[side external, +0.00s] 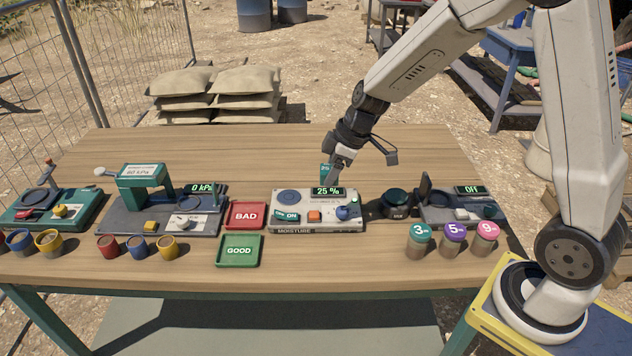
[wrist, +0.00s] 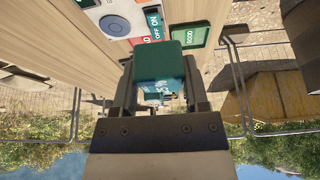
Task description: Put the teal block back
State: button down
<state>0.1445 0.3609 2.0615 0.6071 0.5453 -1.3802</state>
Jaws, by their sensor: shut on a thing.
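The teal block (wrist: 165,62) sits between the two fingers of my gripper (wrist: 164,92) in the wrist view. My gripper (side external: 331,172) is shut on it. In the side view a small part of the teal block (side external: 325,171) shows at the fingertips, behind the moisture meter's display. The moisture meter (side external: 318,226) is a grey box with a round pad, an orange button, a blue knob and a switch marked OFF and ON. Its display reads 25 %. Whether the block touches anything below is hard to tell.
A red BAD tray (side external: 245,214) and a green GOOD tray (side external: 239,250) stand left of the meter. A press reading 0 kPa (side external: 160,205) is further left. Right are a dark round unit (side external: 397,203), a device reading OFF (side external: 460,205) and numbered jars (side external: 453,239). The back table is clear.

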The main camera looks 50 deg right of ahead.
dwell(0.3)
jog(key=s+a+f+n+g+y, duration=0.1)
jog(key=s+a+f+n, duration=0.1)
jog(key=a+f+n, duration=0.2)
jog(key=s+x, duration=0.1)
jog(key=x, duration=0.4)
jog(key=shift+a, duration=0.45)
jog(key=shift+f, duration=0.25)
send_over(311, 255)
jog(key=d, duration=0.1)
jog(key=shift+s+d+f, duration=0.1)
jog(key=shift+s+f, duration=0.05)
jog(key=shift+f, duration=1.1)
jog(key=shift+s+f, duration=0.15)
jog(key=shift+f, duration=1.1)
jog(key=shift+f, duration=1.15)
grip_release()
jog(key=shift+r, duration=0.1)
